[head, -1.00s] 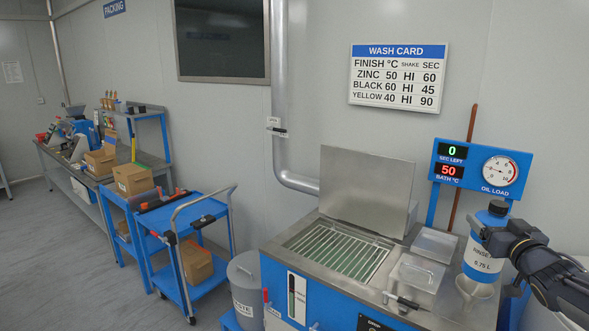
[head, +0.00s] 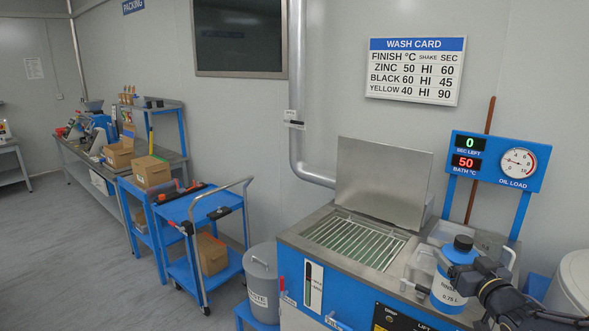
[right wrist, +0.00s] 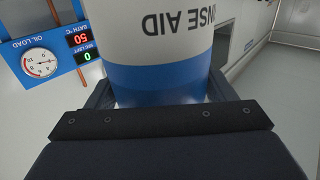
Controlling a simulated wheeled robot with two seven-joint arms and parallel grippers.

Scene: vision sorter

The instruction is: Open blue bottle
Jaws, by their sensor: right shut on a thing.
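My right gripper (head: 468,275) is shut on the bottle's body from the right. In the right wrist view the bottle's white label with "NSE AID" and its blue band (right wrist: 160,84) fill the space between the fingers (right wrist: 160,100). Its cap is outside that view. My left gripper is not in view.
The wash station (head: 345,280) has a raised lid (head: 383,183) and a grated bath (head: 355,240). A grey bin (head: 262,280) stands left of it, then a blue cart (head: 200,207). The display panel with oil gauge (head: 499,160) rises behind the bottle. A pale rounded container (head: 572,285) is at right.

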